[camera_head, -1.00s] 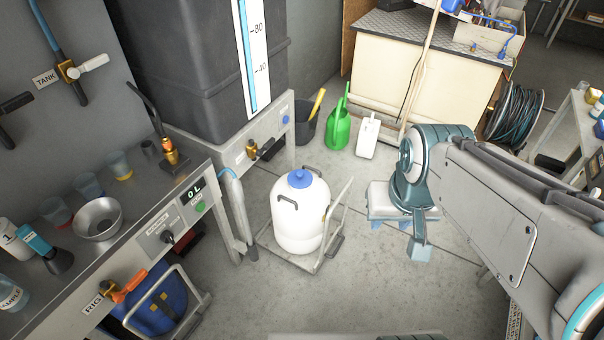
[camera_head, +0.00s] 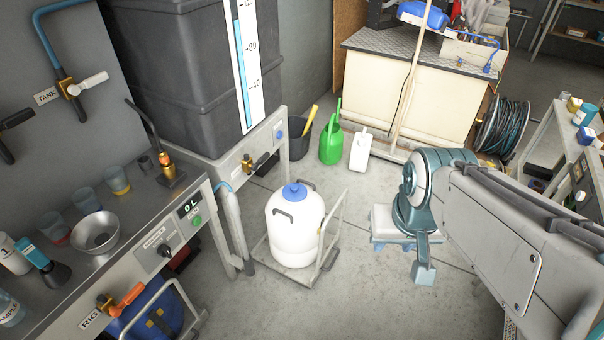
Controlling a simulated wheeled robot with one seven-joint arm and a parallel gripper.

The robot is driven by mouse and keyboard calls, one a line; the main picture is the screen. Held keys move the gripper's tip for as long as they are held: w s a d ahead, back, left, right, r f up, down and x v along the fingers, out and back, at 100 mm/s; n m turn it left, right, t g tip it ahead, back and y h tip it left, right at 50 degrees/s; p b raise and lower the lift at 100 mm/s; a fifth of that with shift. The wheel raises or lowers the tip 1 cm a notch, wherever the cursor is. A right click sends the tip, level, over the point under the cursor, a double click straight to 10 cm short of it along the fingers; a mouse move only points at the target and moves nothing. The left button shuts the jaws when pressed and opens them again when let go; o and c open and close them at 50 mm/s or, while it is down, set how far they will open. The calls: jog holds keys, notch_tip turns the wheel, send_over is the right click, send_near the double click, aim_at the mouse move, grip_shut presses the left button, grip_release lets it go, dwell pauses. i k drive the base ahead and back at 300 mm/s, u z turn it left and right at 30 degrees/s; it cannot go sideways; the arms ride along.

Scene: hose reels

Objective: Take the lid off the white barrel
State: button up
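The barrel stands on a low metal trolley (camera_head: 327,262) with an upright handle on its right. A workbench (camera_head: 150,215) with cups and a metal bowl (camera_head: 95,232) is at left. A green watering can (camera_head: 331,146) and a white canister (camera_head: 361,150) stand behind. Floor in front is clear.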

aim_at(293, 191)
jog(key=z, duration=0.55)
jog(key=k, duration=1.2)
jog(key=u, duration=0.05)
jog(key=i, duration=0.7)
jog(key=u, duration=0.85)
jog(key=i, duration=1.9)
jog(key=z, duration=0.5)
